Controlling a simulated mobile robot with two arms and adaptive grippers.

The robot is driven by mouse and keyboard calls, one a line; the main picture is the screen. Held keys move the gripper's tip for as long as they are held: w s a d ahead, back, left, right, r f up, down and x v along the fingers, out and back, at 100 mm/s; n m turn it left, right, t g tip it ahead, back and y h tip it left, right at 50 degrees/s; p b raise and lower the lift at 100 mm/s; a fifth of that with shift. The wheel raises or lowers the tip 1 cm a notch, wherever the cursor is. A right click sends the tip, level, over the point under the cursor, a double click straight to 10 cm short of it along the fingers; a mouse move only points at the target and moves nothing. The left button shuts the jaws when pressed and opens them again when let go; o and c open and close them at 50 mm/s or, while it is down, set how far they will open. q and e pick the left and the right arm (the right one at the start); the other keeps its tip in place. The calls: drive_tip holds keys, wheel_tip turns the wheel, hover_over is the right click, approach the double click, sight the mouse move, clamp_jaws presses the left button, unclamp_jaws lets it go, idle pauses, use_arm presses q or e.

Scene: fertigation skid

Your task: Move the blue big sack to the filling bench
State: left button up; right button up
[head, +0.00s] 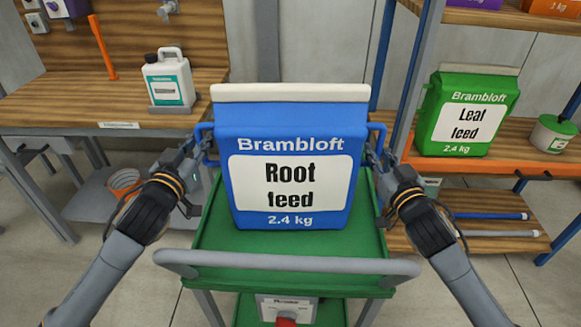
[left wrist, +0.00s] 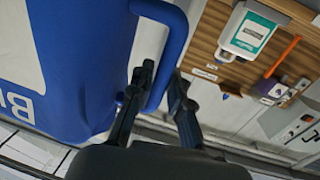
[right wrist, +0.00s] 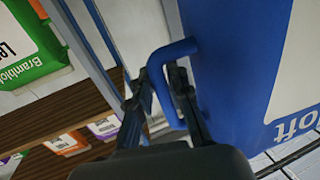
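The blue big sack (head: 291,130), labelled "Brambloft Root feed 2.4 kg", is upright over the green tray of a cart (head: 215,232). I cannot tell whether its base touches the tray. It has a blue loop handle on each side. My left gripper (head: 200,150) has its fingers closed around the left handle (left wrist: 181,48). My right gripper (head: 374,155) has its fingers closed around the right handle (right wrist: 170,54). A wooden bench (head: 60,105) stands at the back left; its small front label is too small to read, so I cannot confirm it is the filling bench.
A white jug (head: 168,80) stands on the wooden bench, with bare wood left of it. An orange-handled tool (head: 102,48) leans behind. A shelf rack at right holds a green Leaf feed sack (head: 466,112) and a tub (head: 551,134). The cart's grey handle bar (head: 287,264) crosses in front.

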use_arm(q)
clamp_jaws()
use_arm(e)
clamp_jaws()
